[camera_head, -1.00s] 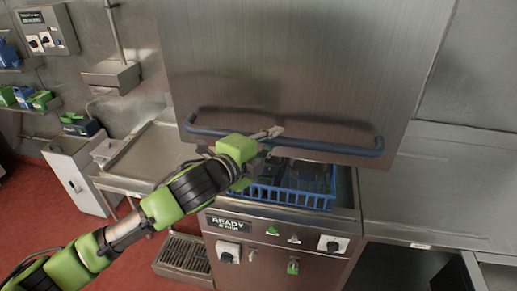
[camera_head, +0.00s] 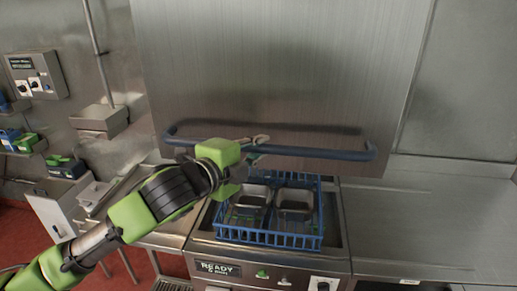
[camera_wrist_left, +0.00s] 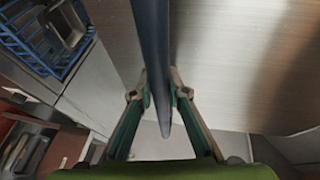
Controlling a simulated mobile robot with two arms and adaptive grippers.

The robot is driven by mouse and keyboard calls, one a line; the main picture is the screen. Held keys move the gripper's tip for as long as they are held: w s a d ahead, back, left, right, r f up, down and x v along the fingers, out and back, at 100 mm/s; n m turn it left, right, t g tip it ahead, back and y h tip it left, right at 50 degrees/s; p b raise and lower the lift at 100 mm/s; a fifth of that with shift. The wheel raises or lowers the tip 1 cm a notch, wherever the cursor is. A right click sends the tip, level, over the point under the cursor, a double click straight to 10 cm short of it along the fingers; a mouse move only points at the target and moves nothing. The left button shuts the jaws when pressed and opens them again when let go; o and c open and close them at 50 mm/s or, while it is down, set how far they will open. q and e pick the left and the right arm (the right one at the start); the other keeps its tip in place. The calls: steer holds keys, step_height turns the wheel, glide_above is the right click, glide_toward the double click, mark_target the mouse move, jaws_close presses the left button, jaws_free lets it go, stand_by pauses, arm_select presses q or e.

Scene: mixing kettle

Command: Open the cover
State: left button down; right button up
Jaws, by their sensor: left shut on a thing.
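The cover (camera_head: 280,75) is a large brushed-steel hood, raised above the machine's bed. A dark blue bar handle (camera_head: 320,153) runs across its lower front. My left gripper (camera_head: 258,143) is at the handle, left of its middle. In the left wrist view, the handle (camera_wrist_left: 150,45) passes between the two fingers of the gripper (camera_wrist_left: 158,95), which are closed on it. Under the cover, a blue rack (camera_head: 270,238) holds metal pans (camera_head: 296,204). My right gripper is in neither view.
A steel counter (camera_head: 430,215) extends to the right and is clear. The machine's front panel (camera_head: 218,268) has a READY display and knobs. A control box (camera_head: 36,76) hangs on the left wall. Boxes sit on shelves at left.

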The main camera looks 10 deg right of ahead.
arm_select(q)
steer(key=c, duration=2)
jaws_free()
steer(key=shift+f, duration=0.15)
steer(key=shift+o, duration=0.4)
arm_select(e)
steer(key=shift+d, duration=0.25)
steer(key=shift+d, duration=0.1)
arm_select(q)
steer(key=shift+s+a, duration=0.15)
steer(key=v, duration=1.1)
steer(key=shift+s+a, duration=0.2)
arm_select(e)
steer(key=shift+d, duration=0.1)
